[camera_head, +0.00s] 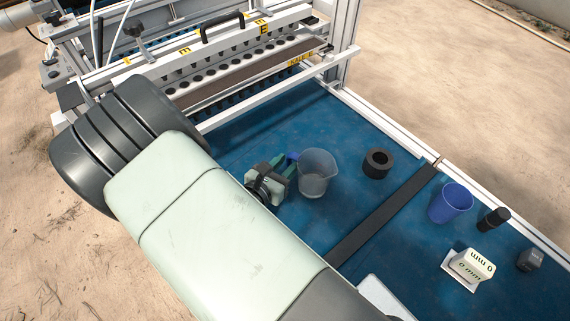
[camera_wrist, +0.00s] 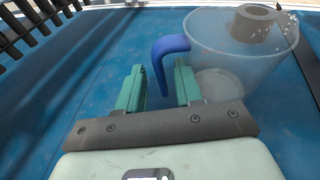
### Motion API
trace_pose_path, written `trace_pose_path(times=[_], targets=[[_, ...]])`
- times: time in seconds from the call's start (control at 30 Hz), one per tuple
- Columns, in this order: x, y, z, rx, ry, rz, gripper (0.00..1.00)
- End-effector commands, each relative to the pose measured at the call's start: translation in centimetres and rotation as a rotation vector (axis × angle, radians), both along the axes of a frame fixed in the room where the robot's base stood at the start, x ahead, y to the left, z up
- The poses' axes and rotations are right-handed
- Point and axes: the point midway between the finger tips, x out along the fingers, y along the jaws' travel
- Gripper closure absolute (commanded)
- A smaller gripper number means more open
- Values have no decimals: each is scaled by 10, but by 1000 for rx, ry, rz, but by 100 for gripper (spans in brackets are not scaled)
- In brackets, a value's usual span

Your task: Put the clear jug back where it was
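The clear jug (camera_head: 317,173) stands upright on the blue work surface, left of the black ring. Its blue handle (camera_head: 292,157) points left, toward my gripper (camera_head: 280,167). In the wrist view the jug (camera_wrist: 225,55) is at upper right, and its handle (camera_wrist: 170,46) curves down into the space between the green fingers of my gripper (camera_wrist: 160,75). The fingers are open, with a visible gap on each side of the handle's end. The jug looks empty. My arm hides part of the surface in the head view.
A black ring (camera_head: 377,163) stands close right of the jug. A dark strip (camera_head: 382,214) crosses the surface. Beyond it are a blue cup (camera_head: 450,202), a black cylinder (camera_head: 493,219), a white labelled block (camera_head: 472,265) and a dark block (camera_head: 530,259). The seeder frame (camera_head: 270,98) stands behind.

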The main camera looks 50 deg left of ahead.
Motion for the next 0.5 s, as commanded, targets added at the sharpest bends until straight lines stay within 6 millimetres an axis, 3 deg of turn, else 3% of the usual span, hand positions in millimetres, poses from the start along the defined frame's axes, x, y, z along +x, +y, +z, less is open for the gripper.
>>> trace_pose_path(times=[0.23,0.5], targets=[[-1,0,4,1,0,1,65],[-46,-13,15,1,1,4,65]])
